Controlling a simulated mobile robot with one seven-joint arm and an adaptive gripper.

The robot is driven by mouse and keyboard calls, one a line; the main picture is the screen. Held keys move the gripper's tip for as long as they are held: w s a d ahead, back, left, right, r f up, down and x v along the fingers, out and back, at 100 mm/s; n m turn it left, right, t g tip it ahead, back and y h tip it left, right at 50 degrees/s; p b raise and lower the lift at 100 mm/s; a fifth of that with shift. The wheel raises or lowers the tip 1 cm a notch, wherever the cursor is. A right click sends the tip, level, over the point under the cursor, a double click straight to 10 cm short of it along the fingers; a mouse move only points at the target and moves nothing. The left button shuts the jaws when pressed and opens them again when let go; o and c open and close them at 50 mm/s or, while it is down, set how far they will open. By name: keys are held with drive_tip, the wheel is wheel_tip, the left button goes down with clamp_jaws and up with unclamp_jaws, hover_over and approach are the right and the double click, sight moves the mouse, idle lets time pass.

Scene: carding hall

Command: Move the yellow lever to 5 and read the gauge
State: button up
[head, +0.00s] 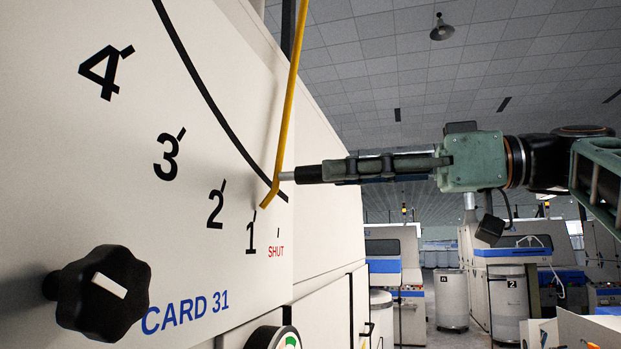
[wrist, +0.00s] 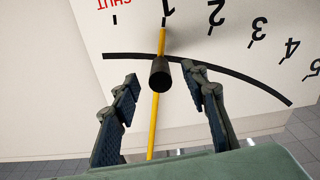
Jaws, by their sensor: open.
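The yellow lever (head: 287,95) runs down the cream machine panel, and its bent tip points at 1 on the black-arc scale. In the wrist view the yellow lever (wrist: 153,125) also ends at the 1 mark. A dark round handle (wrist: 160,74) sticks out from it towards me. My gripper (head: 325,171) is at the lever's lower end. In the wrist view my gripper (wrist: 161,80) is open, one finger on each side of the handle, with gaps showing. A round dial with a green band (head: 274,339), perhaps the gauge, is cut off by the bottom edge; its reading is hidden.
A black knob (head: 102,293) with a white mark juts from the panel at lower left, beside "CARD 31". Mark 4 (head: 105,72) is upper left; 5 (wrist: 314,68) shows in the wrist view. Drums (head: 451,299) and machines stand well behind.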

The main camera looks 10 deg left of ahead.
sight(291, 170)
drive_tip(key=a, duration=0.8)
drive_tip(key=shift+w+a+p, duration=0.2)
drive_tip(key=shift+w+p, duration=0.1)
drive_tip(key=shift+p, duration=0.1)
clamp_jaws()
